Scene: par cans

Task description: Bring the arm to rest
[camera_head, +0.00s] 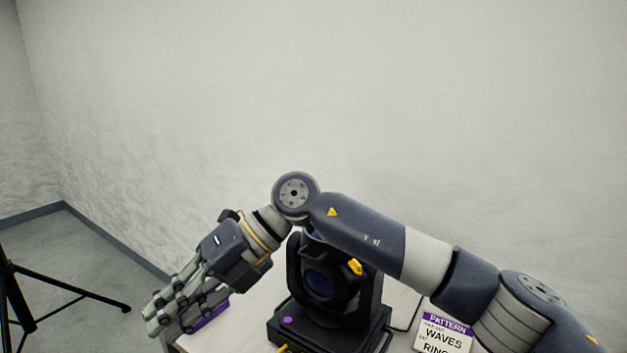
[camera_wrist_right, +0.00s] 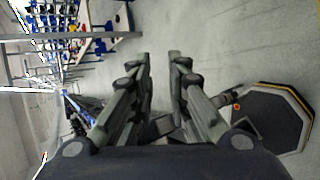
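My right arm (camera_head: 375,235) reaches across the head view from the lower right, bent at a joint above a black stage lamp. My right gripper (camera_head: 158,318) is at the lower left of the lamp, pointing down and left, beyond the table's left edge in the picture. In the right wrist view the fingers of this gripper (camera_wrist_right: 158,54) stand apart with a clear gap. Floor shows through the gap, and nothing is held. My left arm and gripper are not in view.
The black lamp (camera_head: 322,286) with a yellow knob stands on a pale table (camera_head: 238,332), close behind my arm. A purple-and-white card (camera_head: 444,336) is on the right. A black tripod (camera_head: 15,290) stands at left. Blue-and-white shelving (camera_wrist_right: 90,45) shows in the wrist view.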

